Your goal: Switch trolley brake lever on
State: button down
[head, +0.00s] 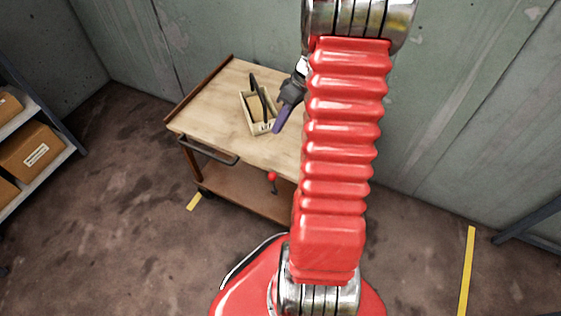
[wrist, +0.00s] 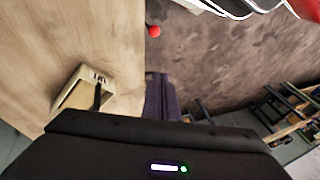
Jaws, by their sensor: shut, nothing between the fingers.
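The trolley (head: 213,105) has a light wooden top, a brown lower shelf and a dark push handle at its near left. The brake lever has a red ball knob (head: 272,176), seen below the top's near edge. In the wrist view the red knob (wrist: 154,31) shows just beyond the edge of the trolley top (wrist: 55,35). My gripper (head: 277,128) is shut and empty, above the trolley near its front edge, its purple fingers pointing down. In the wrist view my gripper (wrist: 160,80) is apart from the knob. The lever's shaft is mostly hidden in the wrist view.
An open box (head: 250,112) with a dark item in it stands on the trolley top near my gripper; it also shows in the wrist view (wrist: 62,98). A shelf with cardboard boxes (head: 30,150) is at the left. Walls stand behind. Floor in front is clear.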

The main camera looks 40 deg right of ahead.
jog(key=s+d+f+t+y, duration=0.1)
jog(key=s+d+f, duration=0.3)
jog(key=d+f, duration=0.4)
jog(key=shift+f, duration=0.85)
send_near(281, 170)
jog(key=w+f, duration=0.1)
jog(key=f, duration=0.1)
jog(key=w+a+f, duration=0.1)
jog(key=w+f, duration=0.1)
jog(key=shift+w+f, duration=0.1)
jog(key=shift+w, duration=0.05)
jog(key=shift+s+a+f, duration=0.1)
jog(key=shift+s+a, duration=0.15)
jog(key=shift+a, duration=0.75)
jog(key=shift+a+f, duration=0.15)
jog(key=shift+a, duration=0.55)
